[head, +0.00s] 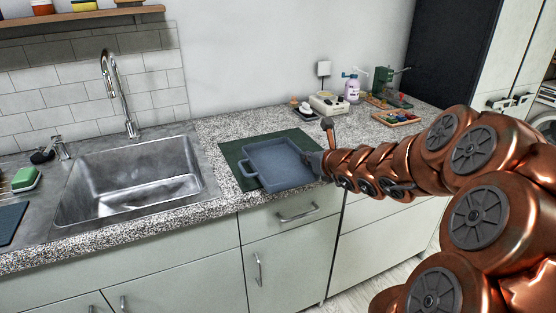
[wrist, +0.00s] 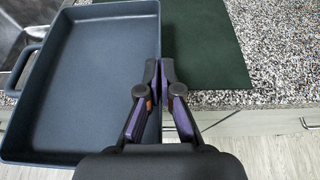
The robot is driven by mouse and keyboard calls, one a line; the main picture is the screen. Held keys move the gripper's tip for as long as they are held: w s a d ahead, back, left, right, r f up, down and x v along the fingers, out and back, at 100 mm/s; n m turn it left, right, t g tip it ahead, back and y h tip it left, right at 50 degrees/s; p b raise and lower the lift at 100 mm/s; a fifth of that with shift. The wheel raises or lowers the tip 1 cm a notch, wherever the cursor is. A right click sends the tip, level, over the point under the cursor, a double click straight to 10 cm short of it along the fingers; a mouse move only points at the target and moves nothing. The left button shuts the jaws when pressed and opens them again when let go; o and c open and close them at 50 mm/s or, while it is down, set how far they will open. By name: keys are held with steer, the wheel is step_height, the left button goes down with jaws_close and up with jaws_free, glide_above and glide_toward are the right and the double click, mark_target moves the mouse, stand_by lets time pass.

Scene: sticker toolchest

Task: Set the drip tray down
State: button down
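The drip tray (head: 275,163) is a blue-grey, shallow rectangular pan with raised walls and a handle on its left side. In the head view it is over the dark green mat (head: 233,153) on the counter. In the wrist view the tray (wrist: 85,85) fills the left half, and the mat (wrist: 195,40) shows to its right. My gripper (wrist: 161,68) is closed at the tray's right wall, with its fingertips together there. In the head view my gripper (head: 318,161) meets the tray's right side. Whether the tray's underside touches the mat is hidden.
A steel sink (head: 135,180) with a tall faucet (head: 118,92) lies to the left. A white device (head: 328,104), a lilac bottle (head: 351,90) and a small tray of colourful pieces (head: 397,118) stand at the back right. The counter's front edge (wrist: 230,112) is close.

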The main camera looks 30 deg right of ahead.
steer(key=w+d+p, duration=0.2)
steer(key=w+d, duration=0.1)
steer(key=d, duration=0.1)
steer(key=w+d+f+p, duration=0.1)
steer(key=w+d+p, duration=0.1)
steer(key=w+d, duration=0.1)
steer(key=w+d+p, duration=0.2)
steer(key=w+d, duration=0.2)
steer(key=w, duration=0.1)
steer(key=shift+w+d+f+p, duration=0.1)
steer(key=shift+d+f+p, duration=0.2)
steer(key=shift+f, duration=1.75)
steer(key=shift+f, duration=0.15)
steer(key=c, duration=1.3)
jaws_free()
steer(key=shift+r, duration=0.2)
steer(key=b+v, duration=0.1)
steer(key=v, duration=1.1)
steer(key=shift+f, duration=0.1)
